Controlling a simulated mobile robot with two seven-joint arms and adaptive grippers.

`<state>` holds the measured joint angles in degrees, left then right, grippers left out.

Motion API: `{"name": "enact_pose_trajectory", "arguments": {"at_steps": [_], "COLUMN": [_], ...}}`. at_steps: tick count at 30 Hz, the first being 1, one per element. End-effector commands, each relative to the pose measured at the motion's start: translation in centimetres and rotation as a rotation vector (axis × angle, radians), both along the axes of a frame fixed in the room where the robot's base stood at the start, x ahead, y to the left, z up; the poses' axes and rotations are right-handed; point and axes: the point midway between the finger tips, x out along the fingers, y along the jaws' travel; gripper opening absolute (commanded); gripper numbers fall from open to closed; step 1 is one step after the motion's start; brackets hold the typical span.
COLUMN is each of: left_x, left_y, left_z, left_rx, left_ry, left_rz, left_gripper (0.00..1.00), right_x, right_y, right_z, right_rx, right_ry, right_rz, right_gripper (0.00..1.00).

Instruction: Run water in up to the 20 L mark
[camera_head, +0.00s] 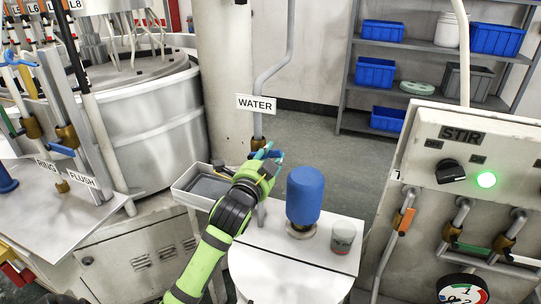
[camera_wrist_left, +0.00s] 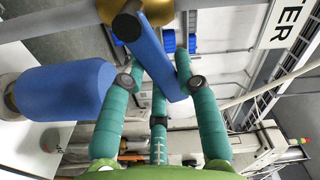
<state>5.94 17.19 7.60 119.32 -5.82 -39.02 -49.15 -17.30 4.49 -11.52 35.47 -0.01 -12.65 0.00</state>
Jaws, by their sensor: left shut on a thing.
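My left gripper (camera_head: 266,160) is at the valve below the WATER sign (camera_head: 257,103). In the left wrist view its teal fingers (camera_wrist_left: 160,85) are shut on a blue valve lever (camera_wrist_left: 148,52). The lever joins a brass valve body (camera_wrist_left: 125,12), whose brass also shows in the head view (camera_head: 258,143) on the grey pipe (camera_head: 284,62). The gripper mostly hides the lever in the head view. I see no 20 L mark and cannot make out any water running. My right gripper is not in view.
A blue cylinder (camera_head: 305,195) stands right of my left gripper, also close in the wrist view (camera_wrist_left: 62,92). A small grey-topped jar (camera_head: 343,236) is beside it. A shallow metal tray (camera_head: 186,192) lies left. The STIR panel (camera_head: 463,165) with a lit green lamp is at right.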

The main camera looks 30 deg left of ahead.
Motion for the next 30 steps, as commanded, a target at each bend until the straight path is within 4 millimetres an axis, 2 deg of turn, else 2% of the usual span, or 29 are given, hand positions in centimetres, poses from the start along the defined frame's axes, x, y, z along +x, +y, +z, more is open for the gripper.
{"name": "enact_pose_trajectory", "arguments": {"at_steps": [1,3,13,16,20,30], "left_x": [0.0,0.0,-0.1,-0.7,-2.6,-9.4], "left_y": [0.0,0.0,0.0,-0.2,-0.6,-2.3], "left_z": [0.1,0.1,0.0,0.0,0.0,-0.1], "left_rx": [0.002,0.003,0.003,0.003,0.003,0.002], "left_ry": [-0.003,-0.003,-0.001,0.000,0.000,0.001], "left_rz": [-0.001,-0.001,-0.001,-0.001,-0.001,0.000], "left_gripper": [0.35,0.57,0.57,0.57,0.57,0.57], "right_x": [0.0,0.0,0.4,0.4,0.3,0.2], "right_y": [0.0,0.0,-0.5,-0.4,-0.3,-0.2], "right_z": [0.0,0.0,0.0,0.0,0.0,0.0], "right_rx": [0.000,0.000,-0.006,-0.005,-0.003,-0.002], "right_ry": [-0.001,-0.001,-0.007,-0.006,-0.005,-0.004], "right_rz": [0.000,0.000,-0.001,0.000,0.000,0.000], "right_gripper": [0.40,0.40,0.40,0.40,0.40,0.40]}}
